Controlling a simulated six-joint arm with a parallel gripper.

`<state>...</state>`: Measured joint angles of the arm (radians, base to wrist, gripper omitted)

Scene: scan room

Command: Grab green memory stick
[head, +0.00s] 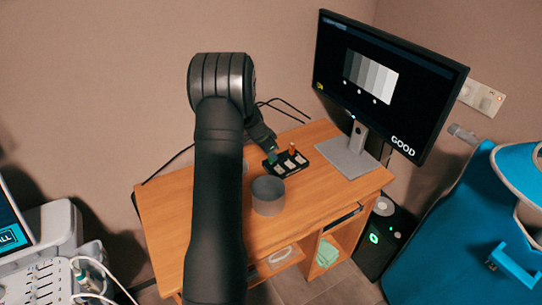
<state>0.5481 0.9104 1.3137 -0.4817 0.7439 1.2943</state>
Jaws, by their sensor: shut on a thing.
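The green memory stick (273,158) shows as a small green shape at the left part of a black holder (306,162) on the wooden desk. My gripper (271,151) reaches down from behind my arm and is shut on the green stick, at the holder. The gripper's fingers are small and dark here, and most of the stick is hidden. I cannot tell whether the stick's lower end is still in the holder. An orange stick (292,148) stands upright in the holder, just right of my gripper.
A grey round cup (268,196) stands in front of the holder. A monitor (385,85) on a grey stand (345,158) is to the right. Dark cables lie behind my arm. The desk's front surface (310,196) is clear.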

